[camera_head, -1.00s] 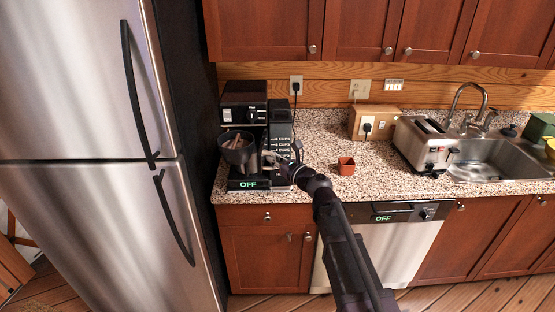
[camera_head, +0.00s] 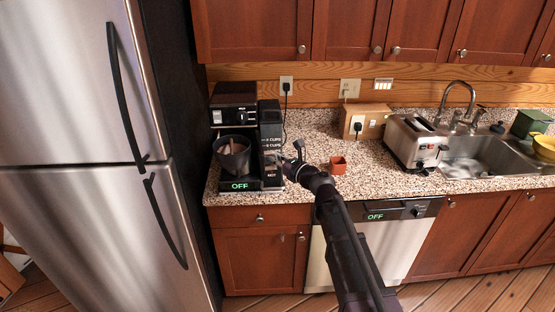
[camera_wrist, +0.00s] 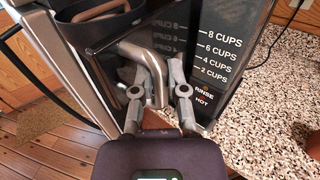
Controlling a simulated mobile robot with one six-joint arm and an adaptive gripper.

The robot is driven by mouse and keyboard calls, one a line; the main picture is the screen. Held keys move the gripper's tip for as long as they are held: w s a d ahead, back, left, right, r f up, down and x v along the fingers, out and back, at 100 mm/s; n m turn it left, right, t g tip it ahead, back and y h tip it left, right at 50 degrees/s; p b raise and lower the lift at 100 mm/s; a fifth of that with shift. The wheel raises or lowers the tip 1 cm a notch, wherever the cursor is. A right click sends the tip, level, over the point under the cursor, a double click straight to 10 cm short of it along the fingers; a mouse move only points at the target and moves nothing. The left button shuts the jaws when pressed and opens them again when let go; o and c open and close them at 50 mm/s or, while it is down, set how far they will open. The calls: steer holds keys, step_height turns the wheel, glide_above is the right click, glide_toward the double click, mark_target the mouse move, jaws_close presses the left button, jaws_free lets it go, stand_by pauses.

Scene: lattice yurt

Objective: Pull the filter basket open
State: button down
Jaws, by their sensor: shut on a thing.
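The coffee maker (camera_head: 232,97) stands on the counter beside the fridge. Its dark, cup-shaped filter basket (camera_head: 222,165) sits at the front, below the top housing, with something brown inside. My gripper (camera_head: 286,166) is to the right of the basket, by the machine's right front. In the wrist view, my gripper (camera_wrist: 160,98) has its two fingers on either side of a bent metal handle (camera_wrist: 151,62) and is shut on it. Part of the basket (camera_wrist: 128,20) shows at the top of that view. Where the handle joins the basket is not clear.
A small terracotta pot (camera_head: 338,165) stands right of my arm. Farther right are the toaster (camera_head: 416,143) and sink (camera_head: 480,158). The steel fridge (camera_head: 85,215) closes off the left. Upper cabinets (camera_head: 345,30) overhang the counter. The speckled counter (camera_head: 375,155) has some free room.

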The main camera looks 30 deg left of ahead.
steer(key=c, duration=0.6)
jaws_free()
steer(key=shift+c, duration=0.2)
steer(key=shift+d, duration=0.1)
steer(key=v, duration=1.2)
